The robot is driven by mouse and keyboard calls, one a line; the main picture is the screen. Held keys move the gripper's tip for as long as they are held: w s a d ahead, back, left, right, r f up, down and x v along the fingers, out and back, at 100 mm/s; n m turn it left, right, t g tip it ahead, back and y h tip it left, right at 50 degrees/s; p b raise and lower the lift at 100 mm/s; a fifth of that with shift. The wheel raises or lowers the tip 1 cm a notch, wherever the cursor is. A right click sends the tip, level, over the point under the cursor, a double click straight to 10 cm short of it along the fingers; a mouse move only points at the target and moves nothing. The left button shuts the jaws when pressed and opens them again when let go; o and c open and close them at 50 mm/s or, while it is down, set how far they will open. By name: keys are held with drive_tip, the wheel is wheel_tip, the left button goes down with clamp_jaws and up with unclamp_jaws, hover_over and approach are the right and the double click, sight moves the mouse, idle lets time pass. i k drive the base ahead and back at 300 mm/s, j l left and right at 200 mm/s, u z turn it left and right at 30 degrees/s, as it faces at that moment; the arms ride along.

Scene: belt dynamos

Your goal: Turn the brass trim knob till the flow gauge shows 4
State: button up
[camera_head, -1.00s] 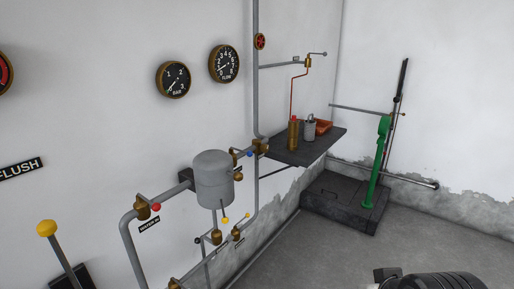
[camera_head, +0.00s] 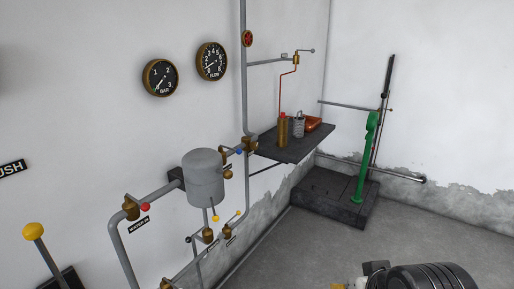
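The flow gauge (camera_head: 211,61) is a round black dial with a brass rim on the left wall. Its needle points to the lower left, at the low end of the scale; the exact reading is too small to tell. Several brass fittings sit on the grey pipes, one of them (camera_head: 250,143) at the shelf's near corner. I cannot tell which is the brass trim knob. A dark ribbed part of my arm (camera_head: 430,279) shows at the bottom right. My gripper's fingers are not visible.
A bar gauge (camera_head: 160,77) hangs left of the flow gauge. A grey tank (camera_head: 203,178) and pipes with coloured handles stand out from the wall. A dark shelf (camera_head: 288,153) holds an oil can and bottles. A green lever (camera_head: 365,165) stands on a dark plinth. The floor at right is clear.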

sight(253, 146)
drive_tip(key=i+l, duration=0.3)
drive_tip(key=i, duration=0.15)
drive_tip(key=i+l+u, duration=0.1)
drive_tip(key=i+l, duration=0.15)
drive_tip(key=i, duration=0.15)
